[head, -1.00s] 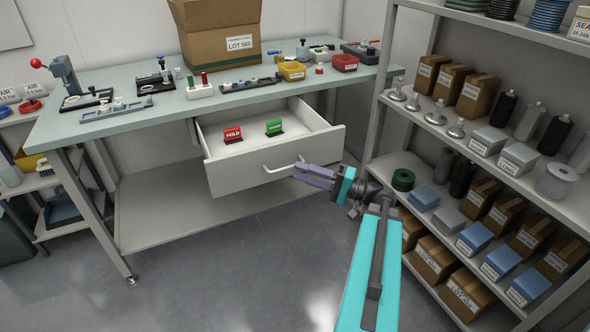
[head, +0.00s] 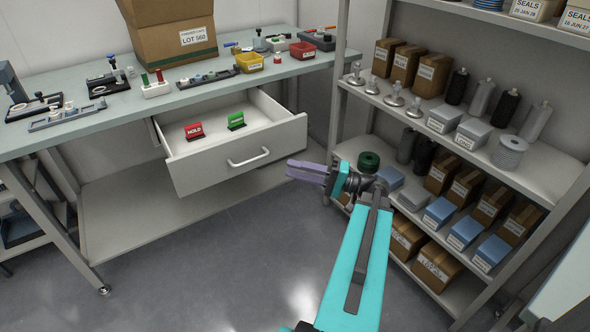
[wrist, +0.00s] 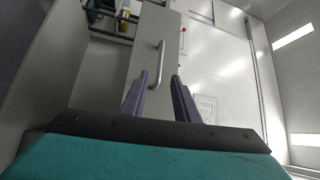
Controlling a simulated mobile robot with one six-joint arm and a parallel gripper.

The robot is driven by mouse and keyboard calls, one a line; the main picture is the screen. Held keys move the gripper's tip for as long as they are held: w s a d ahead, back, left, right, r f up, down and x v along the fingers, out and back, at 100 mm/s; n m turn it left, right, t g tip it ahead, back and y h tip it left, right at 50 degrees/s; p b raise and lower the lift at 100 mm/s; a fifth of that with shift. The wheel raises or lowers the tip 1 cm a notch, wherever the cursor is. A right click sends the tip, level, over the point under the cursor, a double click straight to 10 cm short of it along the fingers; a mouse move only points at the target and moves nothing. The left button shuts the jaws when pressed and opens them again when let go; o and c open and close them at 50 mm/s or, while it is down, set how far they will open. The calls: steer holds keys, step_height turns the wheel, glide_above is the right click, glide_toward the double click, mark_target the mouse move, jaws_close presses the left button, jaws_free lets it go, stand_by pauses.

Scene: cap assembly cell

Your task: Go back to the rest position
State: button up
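My gripper (head: 290,170) is in front of the workbench, just right of the open drawer (head: 225,173). Its purple fingers stand apart with nothing between them, as the wrist view (wrist: 162,90) also shows. The drawer handle (head: 249,157) is left of the fingertips and clear of them in the head view. In the wrist view the handle (wrist: 157,65) appears ahead of the fingers. The drawer is pulled out and holds a red HOLD sign (head: 195,131) and a green sign (head: 236,120).
A shelf unit (head: 457,158) with boxes, bottles and spools stands close on the right of my arm. The workbench top (head: 130,105) carries a large carton (head: 172,42), bins and small fixtures. The floor (head: 200,270) in front of the bench is clear.

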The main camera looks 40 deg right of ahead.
stand_by(0.3)
steer(key=w+a+f+n+g, duration=0.15)
steer(key=a+f+g, duration=0.45)
steer(key=a+f, duration=0.75)
steer(key=w+a+f+g, duration=0.2)
steer(key=a+f+g, duration=0.4)
steer(key=a+f, duration=0.8)
steer(key=s+a+f+n+g+h, duration=0.4)
steer(key=s+f+g+h, duration=0.1)
steer(key=s+f, duration=0.55)
steer(key=s+a+f+n+g+h, duration=0.4)
steer(key=s+a+f+h, duration=0.15)
steer(key=s+f, duration=0.5)
step_height(320, 180, up, 13)
steer(key=p, duration=1.3)
steer(key=shift+d+g+p, duration=0.15)
steer(key=shift+g+p, duration=0.2)
steer(key=shift+g, duration=0.05)
